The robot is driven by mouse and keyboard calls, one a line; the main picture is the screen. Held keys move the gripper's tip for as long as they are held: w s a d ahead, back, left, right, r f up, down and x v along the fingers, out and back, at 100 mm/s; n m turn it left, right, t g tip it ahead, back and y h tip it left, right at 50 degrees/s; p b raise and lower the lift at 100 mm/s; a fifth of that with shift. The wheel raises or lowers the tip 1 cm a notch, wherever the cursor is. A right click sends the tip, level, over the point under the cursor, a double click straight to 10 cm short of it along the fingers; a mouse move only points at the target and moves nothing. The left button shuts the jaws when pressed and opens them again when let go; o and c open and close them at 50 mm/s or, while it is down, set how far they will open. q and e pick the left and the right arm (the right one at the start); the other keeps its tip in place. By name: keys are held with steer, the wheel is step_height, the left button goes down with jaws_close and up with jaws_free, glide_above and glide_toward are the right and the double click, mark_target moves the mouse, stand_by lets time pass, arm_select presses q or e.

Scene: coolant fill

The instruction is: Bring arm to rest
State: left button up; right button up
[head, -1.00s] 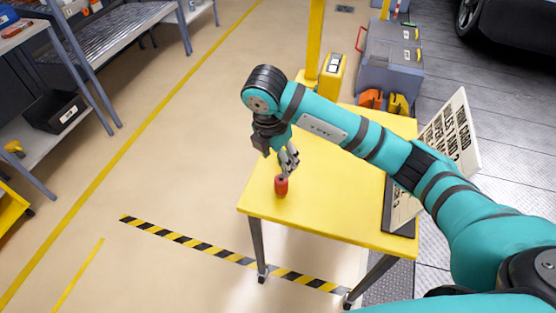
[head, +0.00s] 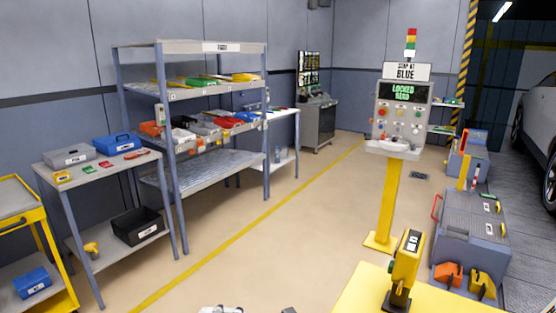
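Neither gripper can be made out in the head view, and no whole arm shows. A small grey piece is cut off at the bottom edge, left of the yellow table (head: 450,298), and I cannot tell what it is. Only the far part of the table shows, at the bottom right. A yellow upright device (head: 406,262) on a dark foot stands on it. The red object seen earlier on the table is out of view.
A grey chest (head: 472,220) stands at right. Shelves (head: 205,177), a side bench (head: 90,165) and a yellow cart (head: 20,205) line the left. The middle floor is clear.

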steer(key=w+d+r+m+t+h, duration=0.3)
steer(key=w+d+m+t+h, duration=0.1)
steer(key=d+m+t, duration=0.5)
steer(key=w+d+r+m+t+h, duration=0.25)
steer(key=w+d+m+t, duration=0.3)
steer(key=m+t, duration=0.5)
steer(key=s+d+f+m+g+h, duration=0.2)
steer(key=d+f+m+g+h, duration=0.2)
steer(key=d+f+m+h, duration=0.65)
steer(key=s+d+f+n+g+h, duration=0.1)
steer(key=s+d+f+n+g, duration=0.15)
steer(key=s+f+g, duration=0.65)
steer(key=s+d+f+n+g, duration=0.1)
steer(key=s+d+f+g, duration=0.25)
steer(key=s+f, duration=1)
step_height(320, 180, down, 26)
steer(key=s+g, duration=0.2)
steer(key=s+d+f+g, duration=0.1)
steer(key=s+d+f, duration=0.1)
steer(key=s+f, duration=1.3)
steer(key=shift+s+d+f, duration=0.2)
steer(key=shift+s, duration=0.25)
